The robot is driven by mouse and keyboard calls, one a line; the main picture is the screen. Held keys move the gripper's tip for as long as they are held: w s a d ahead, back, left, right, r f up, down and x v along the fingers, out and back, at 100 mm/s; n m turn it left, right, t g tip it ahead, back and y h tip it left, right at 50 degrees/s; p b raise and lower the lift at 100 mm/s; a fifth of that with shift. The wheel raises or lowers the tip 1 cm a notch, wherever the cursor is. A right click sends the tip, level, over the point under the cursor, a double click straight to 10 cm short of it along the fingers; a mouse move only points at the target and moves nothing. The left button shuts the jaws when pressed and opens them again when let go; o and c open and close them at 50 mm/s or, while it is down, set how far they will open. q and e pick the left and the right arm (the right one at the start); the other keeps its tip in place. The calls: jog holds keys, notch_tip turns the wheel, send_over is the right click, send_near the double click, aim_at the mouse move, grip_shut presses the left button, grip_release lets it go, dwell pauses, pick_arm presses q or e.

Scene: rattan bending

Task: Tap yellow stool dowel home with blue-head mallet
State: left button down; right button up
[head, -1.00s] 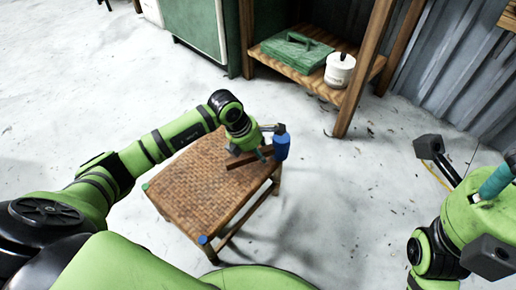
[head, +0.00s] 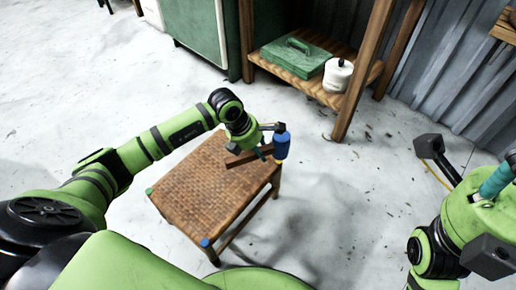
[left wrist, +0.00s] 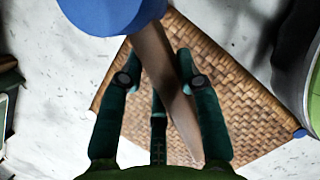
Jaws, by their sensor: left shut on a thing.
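The mallet's blue head (head: 282,145) is above the far right corner of the woven stool (head: 205,190). A small piece of the yellow dowel (head: 279,161) shows just below the head; I cannot tell whether they touch. My left gripper (head: 266,141) is shut on the mallet's wooden handle (head: 238,160), which slants over the seat. The left wrist view shows the handle (left wrist: 158,60) between the fingers and the blue head (left wrist: 100,12) at the top. My right gripper (head: 459,201) is open and empty, off to the right.
The stool also has a green dowel end (head: 149,190) at the left corner and a blue one (head: 205,242) at the near corner. A wooden shelf (head: 300,84) holds a green toolbox (head: 297,58) and a white container (head: 338,75). The floor right of the stool is clear.

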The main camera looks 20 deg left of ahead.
pick_arm(q)
jog(key=shift+f, duration=0.2)
jog(key=shift+f, duration=0.1)
notch_tip(320, 180, down, 4)
jog(key=b, duration=0.3)
jog(key=shift+r, duration=0.35)
jog(key=shift+r+p, duration=0.1)
jog(key=shift+p, duration=0.2)
notch_tip(320, 180, up, 4)
jog(key=p, duration=0.3)
jog(key=shift+f, duration=0.3)
jog(key=shift+f, duration=0.3)
